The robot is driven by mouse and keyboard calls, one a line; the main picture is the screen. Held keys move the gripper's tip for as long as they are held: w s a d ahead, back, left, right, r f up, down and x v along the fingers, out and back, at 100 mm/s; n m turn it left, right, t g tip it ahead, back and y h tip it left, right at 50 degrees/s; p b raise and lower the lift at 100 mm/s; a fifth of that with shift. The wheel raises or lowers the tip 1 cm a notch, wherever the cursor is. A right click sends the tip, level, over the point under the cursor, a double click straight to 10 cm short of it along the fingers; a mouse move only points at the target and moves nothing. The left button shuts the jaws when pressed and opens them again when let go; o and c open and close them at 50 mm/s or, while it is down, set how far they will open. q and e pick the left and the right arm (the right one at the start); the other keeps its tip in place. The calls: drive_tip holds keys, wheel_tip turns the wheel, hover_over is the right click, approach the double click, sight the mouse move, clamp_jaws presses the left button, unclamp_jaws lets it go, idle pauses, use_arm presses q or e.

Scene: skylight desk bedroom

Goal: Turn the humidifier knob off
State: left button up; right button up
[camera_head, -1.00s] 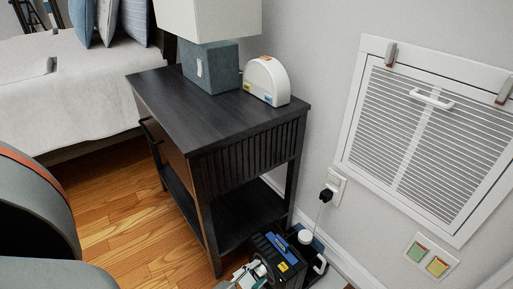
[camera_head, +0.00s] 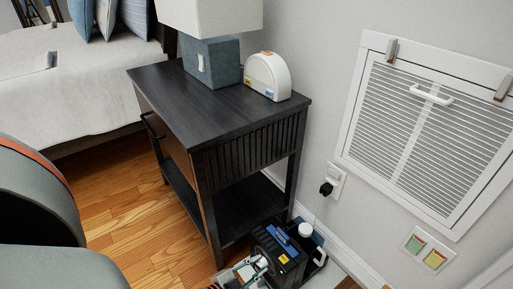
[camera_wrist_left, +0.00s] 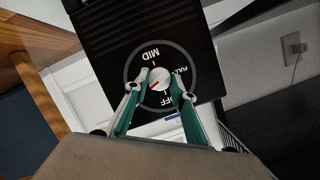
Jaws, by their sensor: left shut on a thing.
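The humidifier is a black ribbed box (camera_head: 279,254) on the floor at the bottom of the head view, beside the nightstand. Its round silver-white knob (camera_wrist_left: 160,76) is at the middle of the left wrist view, inside a grey ring. A short red mark shows on the knob's lower left. The labels MID, FULL and OFF around it appear upside down. My left gripper (camera_wrist_left: 160,85) has its two green-sided fingers on either side of the knob, shut on it. In the head view this gripper (camera_head: 252,269) is small and partly cut off. My right gripper is not in view.
A dark nightstand (camera_head: 190,110) stands close behind the humidifier, with a lamp (camera_head: 211,65) and white device (camera_head: 267,76) on top. A white-lidded item (camera_head: 306,229) sits beside the humidifier near the wall. A plug (camera_head: 326,188) and vent panel (camera_head: 425,130) are on the wall.

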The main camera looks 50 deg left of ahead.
use_arm(q)
drive_tip(key=n+h, duration=0.2)
drive_tip(key=n, duration=0.2)
drive_tip(key=shift+a+f+n+h+b, duration=0.15)
drive_tip(key=shift+a+n+h+b, duration=0.1)
drive_tip(key=shift+n+h+b, duration=0.15)
drive_tip(key=n+h, duration=0.1)
drive_tip(key=n, duration=0.1)
drive_tip(key=shift+n, duration=0.3)
drive_tip(key=shift+a+n+h, duration=0.1)
drive_tip(key=shift+n+h, duration=0.7)
drive_tip(key=shift+n, duration=0.8)
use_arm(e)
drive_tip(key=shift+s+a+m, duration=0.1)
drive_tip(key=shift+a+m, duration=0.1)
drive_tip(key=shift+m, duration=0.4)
use_arm(q)
drive_tip(key=o, duration=1.1)
drive_tip(key=shift+s, duration=0.1)
